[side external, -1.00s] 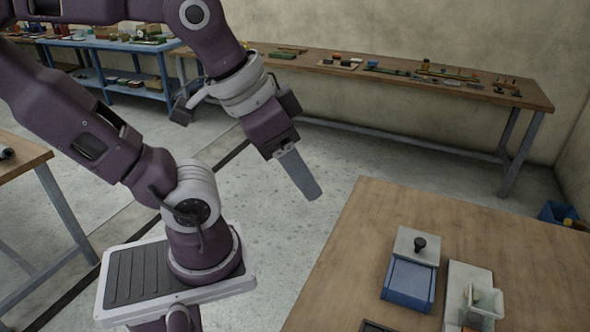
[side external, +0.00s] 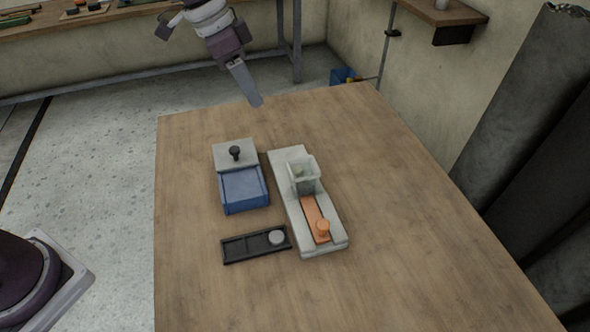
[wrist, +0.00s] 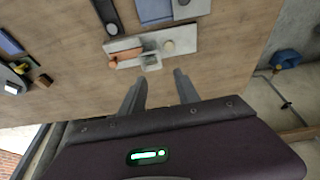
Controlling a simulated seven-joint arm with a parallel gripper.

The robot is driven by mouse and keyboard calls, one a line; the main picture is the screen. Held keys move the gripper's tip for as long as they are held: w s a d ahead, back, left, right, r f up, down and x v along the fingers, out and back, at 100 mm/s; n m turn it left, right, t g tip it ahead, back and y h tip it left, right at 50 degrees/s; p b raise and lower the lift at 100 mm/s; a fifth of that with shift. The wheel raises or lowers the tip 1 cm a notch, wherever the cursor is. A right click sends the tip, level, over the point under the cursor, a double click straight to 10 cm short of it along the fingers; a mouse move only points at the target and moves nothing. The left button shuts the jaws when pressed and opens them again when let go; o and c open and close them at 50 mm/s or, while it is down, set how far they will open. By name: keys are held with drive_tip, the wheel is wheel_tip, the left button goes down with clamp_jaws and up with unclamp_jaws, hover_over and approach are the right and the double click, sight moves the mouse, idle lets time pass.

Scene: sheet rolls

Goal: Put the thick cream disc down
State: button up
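My gripper (wrist: 160,92) is open, its two fingers apart with nothing between them. In the side external view my gripper (side external: 256,104) hangs near the far edge of the table, apart from the objects. A pale round disc (side external: 277,237) lies at the right end of a black tray (side external: 236,249). In the side external view the hopper (side external: 303,176) stands on that base, with an orange slider (side external: 311,215) in front.
A blue box (side external: 244,190) with a grey top part and black knob (side external: 235,153) stands left of the base. The wooden table (side external: 400,230) is clear on its right side. Dark rolls (side external: 535,130) stand beyond the right edge.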

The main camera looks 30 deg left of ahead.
drive_tip(key=w+d+f+m, duration=0.1)
drive_tip(key=w+f, duration=0.2)
drive_tip(key=f, duration=0.6)
drive_tip(key=w+d+f+m, duration=0.2)
drive_tip(key=f, duration=0.6)
drive_tip(key=w+d+f+m+g, duration=0.1)
drive_tip(key=w+f, duration=0.2)
drive_tip(key=f, duration=0.6)
drive_tip(key=shift+w+d+f+m, duration=0.3)
drive_tip(key=shift+d+m, duration=0.05)
drive_tip(key=shift+m, duration=0.05)
drive_tip(key=shift+c, duration=0.2)
clamp_jaws()
